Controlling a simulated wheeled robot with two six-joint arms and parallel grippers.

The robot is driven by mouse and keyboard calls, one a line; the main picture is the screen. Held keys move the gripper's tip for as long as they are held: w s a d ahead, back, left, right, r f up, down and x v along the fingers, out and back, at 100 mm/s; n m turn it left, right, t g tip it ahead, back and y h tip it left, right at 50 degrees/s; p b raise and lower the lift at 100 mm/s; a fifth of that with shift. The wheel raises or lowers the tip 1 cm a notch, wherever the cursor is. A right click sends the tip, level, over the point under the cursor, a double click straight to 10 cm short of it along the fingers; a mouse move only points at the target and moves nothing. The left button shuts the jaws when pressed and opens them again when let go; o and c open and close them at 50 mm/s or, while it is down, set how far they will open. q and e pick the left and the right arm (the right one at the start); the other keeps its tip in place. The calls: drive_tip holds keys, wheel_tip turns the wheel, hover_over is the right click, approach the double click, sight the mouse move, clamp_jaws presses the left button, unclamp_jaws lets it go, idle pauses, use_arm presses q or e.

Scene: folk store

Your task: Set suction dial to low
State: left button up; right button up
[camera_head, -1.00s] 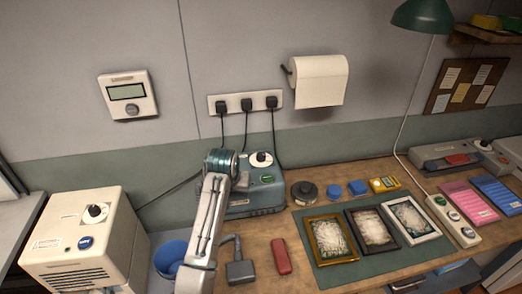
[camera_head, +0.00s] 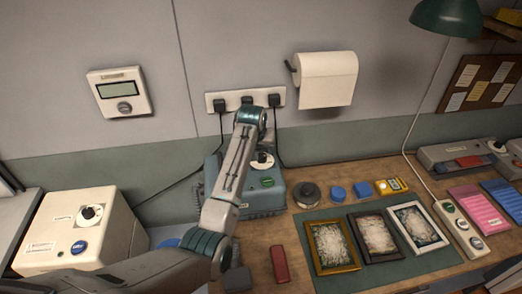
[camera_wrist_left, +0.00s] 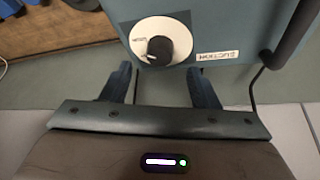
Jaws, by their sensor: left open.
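The suction dial (camera_head: 263,161) is a white disc with a black knob on top of a blue-grey box (camera_head: 262,201) at the back of the bench. In the left wrist view the dial (camera_wrist_left: 161,42) sits just beyond my fingertips, beside a label that appears to read SUCTION (camera_wrist_left: 216,56). My left gripper (camera_wrist_left: 160,70) is open and empty, its two dark fingers apart with the knob roughly centred between them in the picture. Contact with the knob is not visible. In the head view my left arm hides part of the box, and the fingers are not clear. My right gripper is not in view.
Plugs in a wall socket strip (camera_head: 213,103) and their cords are close behind my left arm. A round dark puck (camera_head: 307,194), framed pictures on a green mat (camera_head: 309,279) and a red case (camera_head: 279,265) lie to the right. A cream machine (camera_head: 60,229) with another dial stands left.

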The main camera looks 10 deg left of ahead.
sight(261, 155)
use_arm(q)
drive_tip(key=x, duration=0.3)
drive_tip(key=shift+w+a+p, duration=0.1)
drive_tip(key=shift+p, duration=0.25)
drive_tip(key=shift+x, duration=1.15)
drive_tip(key=shift+c, duration=0.6)
drive_tip(key=c, duration=0.9)
drive_tip(key=shift+o, duration=0.2)
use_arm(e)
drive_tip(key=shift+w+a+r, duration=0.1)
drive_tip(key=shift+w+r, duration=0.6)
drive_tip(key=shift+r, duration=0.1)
